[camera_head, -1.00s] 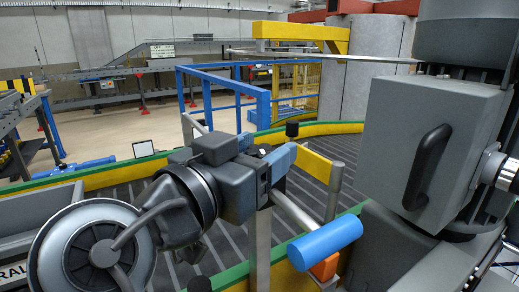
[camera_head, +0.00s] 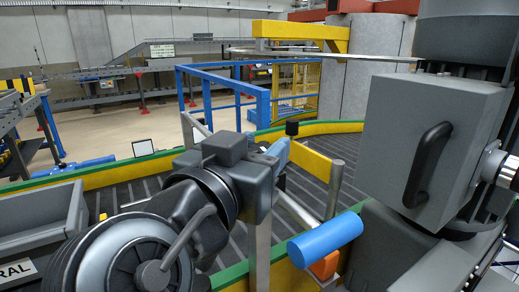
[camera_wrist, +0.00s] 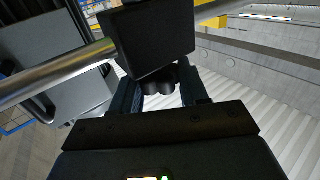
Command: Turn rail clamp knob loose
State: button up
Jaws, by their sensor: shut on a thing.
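My gripper (camera_head: 278,152) is at the guide rail in the head view, its fingers shut. In the wrist view my gripper (camera_wrist: 165,95) has its two fingers on either side of a dark lobed knob (camera_wrist: 160,82), shut on it. The knob sits against a black clamp block (camera_wrist: 152,38), which hides part of it. A round metal rail (camera_wrist: 60,72) runs behind the block. In the head view my gripper and wrist hide the knob. The metal rail (camera_head: 298,212) shows there to the lower right of the gripper.
A blue cylinder (camera_head: 325,240) and an orange part (camera_head: 324,266) are at the rail's near end. A metal post (camera_head: 335,190), a yellow plate (camera_head: 311,163) and a black cap (camera_head: 292,128) stand close by. A grey box with a handle (camera_head: 428,165) is at the right.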

jog(key=n+y, duration=0.2)
jog(key=y, duration=0.1)
jog(key=n+t+y+p, duration=0.1)
jog(key=n+y, duration=0.1)
jog(key=y, duration=0.1)
jog(key=shift+d+r, duration=0.1)
jog(key=shift+d, duration=0.1)
jog(key=shift+n+y+p, duration=1.2)
jog(key=shift+n+y, duration=0.2)
jog(key=shift+y, duration=0.9)
jog(key=shift+a+y, duration=0.1)
jog(key=shift+y, duration=0.2)
jog(key=o, duration=1)
jog(key=shift+c, duration=0.2)
jog(key=v, duration=0.7)
jog(key=shift+s, duration=0.4)
